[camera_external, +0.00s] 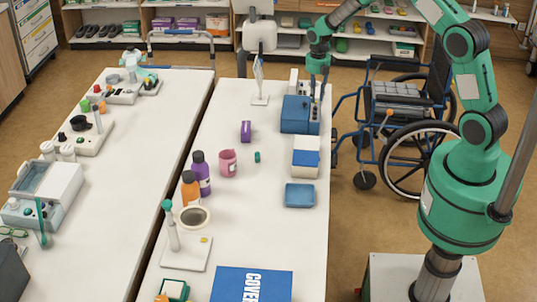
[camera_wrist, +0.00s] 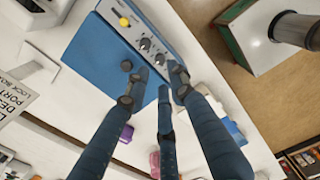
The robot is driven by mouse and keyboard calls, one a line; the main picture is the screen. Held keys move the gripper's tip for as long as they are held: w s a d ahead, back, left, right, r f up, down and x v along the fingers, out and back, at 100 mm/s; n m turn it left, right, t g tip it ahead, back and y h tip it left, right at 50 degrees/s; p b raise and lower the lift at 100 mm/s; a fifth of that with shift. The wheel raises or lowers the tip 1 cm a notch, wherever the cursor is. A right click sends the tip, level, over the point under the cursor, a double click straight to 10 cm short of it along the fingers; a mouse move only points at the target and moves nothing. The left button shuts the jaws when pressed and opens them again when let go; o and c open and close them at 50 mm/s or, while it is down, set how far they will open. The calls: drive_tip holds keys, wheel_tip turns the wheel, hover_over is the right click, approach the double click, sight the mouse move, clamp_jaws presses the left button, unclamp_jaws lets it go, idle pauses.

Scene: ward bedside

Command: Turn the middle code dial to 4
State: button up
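A blue box (camera_external: 300,115) stands at the far right of the nearer table. In the wrist view its blue top (camera_wrist: 97,62) and grey panel (camera_wrist: 142,30) show, with a yellow button (camera_wrist: 123,22) and dark dials. One dial (camera_wrist: 145,43) and another dial (camera_wrist: 160,59) are clear; the lower end of the row is partly covered by a finger, so I cannot be sure which is the middle one. The dial readings are too small to read. My gripper (camera_wrist: 156,82) is over the box with its fingers spread and nothing visible between them. It also shows above the box in the external view (camera_external: 316,90).
A sign on a stand (camera_external: 259,82) is left of the box. A blue-and-white container (camera_external: 305,158) and blue tray (camera_external: 300,195) lie in front. A purple box (camera_external: 246,131) and pink mug (camera_external: 228,162) stand left. A wheelchair (camera_external: 405,120) is beside the table.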

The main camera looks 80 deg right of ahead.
sight(315, 111)
wheel_tip(315, 111, down, 7)
drive_tip(key=shift+r, duration=0.2)
drive_tip(key=shift+c, duration=0.3)
clamp_jaws()
